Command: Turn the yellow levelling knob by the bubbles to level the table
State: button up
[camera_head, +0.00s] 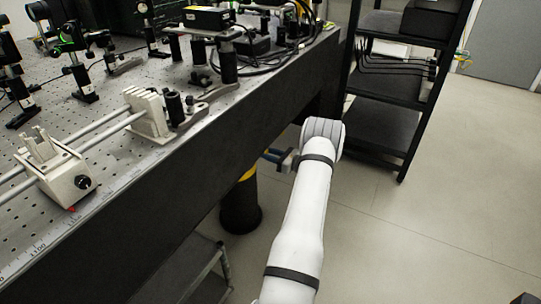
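A yellow part (248,174) shows at the top of the black table leg (240,207), just under the edge of the optical table (180,182). It is small and partly hidden by the table, and I cannot tell whether it is the levelling knob. My gripper (272,156) reaches under the table edge from the right, slightly above and right of the yellow part, with a gap visible between them. Its fingers are small and seen from behind, so I cannot tell how far apart they are. I cannot make out any bubbles.
The tabletop carries an optical rail (95,135) with a white carriage (62,172), plus several optics mounts. A black shelf rack (385,125) stands behind my arm. A low metal cart (190,265) is below the table.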

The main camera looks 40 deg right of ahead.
jog(key=shift+a, duration=0.1)
jog(key=c, duration=0.3)
jog(key=shift+f, duration=0.1)
jog(key=shift+c, duration=0.2)
jog(key=shift+n+b, duration=2.45)
jog(key=shift+n, duration=1.35)
jog(key=o, duration=1)
